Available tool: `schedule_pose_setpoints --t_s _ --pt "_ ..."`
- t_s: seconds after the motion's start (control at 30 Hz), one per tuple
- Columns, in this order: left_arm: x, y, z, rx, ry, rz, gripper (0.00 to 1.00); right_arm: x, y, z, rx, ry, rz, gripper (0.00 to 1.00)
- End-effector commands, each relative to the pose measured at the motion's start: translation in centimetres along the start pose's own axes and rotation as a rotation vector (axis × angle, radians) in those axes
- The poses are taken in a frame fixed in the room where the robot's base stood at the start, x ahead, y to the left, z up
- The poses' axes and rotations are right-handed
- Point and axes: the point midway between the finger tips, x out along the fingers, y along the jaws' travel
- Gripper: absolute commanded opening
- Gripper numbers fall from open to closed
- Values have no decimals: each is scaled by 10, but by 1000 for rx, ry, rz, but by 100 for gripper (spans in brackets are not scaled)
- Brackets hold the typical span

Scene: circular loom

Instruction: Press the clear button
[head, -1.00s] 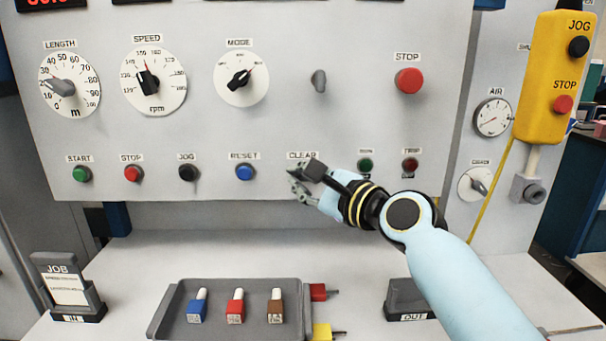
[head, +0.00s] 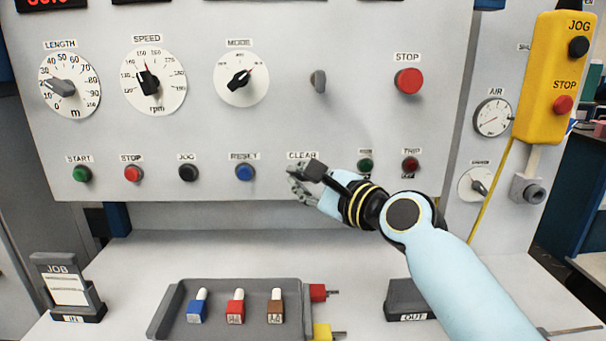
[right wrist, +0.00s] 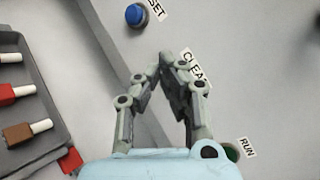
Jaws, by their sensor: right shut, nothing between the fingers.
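The CLEAR label (head: 302,155) is on the grey panel, between the blue RESET button (head: 245,172) and the dark green RUN lamp (head: 365,164). The clear button itself is hidden behind my right gripper (head: 292,171), which is at the panel just under the label. In the right wrist view, the shut, empty fingertips (right wrist: 164,58) meet beside the CLEAR label (right wrist: 193,75). I cannot tell whether they touch the button. My left gripper is in neither view.
The blue button (right wrist: 136,14) and the RUN label (right wrist: 246,147) flank the fingers in the wrist view. A dark tray (head: 240,332) with blue, red and brown pieces lies on the table below. A red STOP button (head: 409,81) is higher up.

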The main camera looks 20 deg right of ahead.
Motion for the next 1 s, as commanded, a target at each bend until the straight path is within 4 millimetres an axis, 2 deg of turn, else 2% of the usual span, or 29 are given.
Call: schedule_pose_setpoints --t_s 1.0 --pt "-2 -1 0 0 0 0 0 10 -6 -5 0 0 0 0"
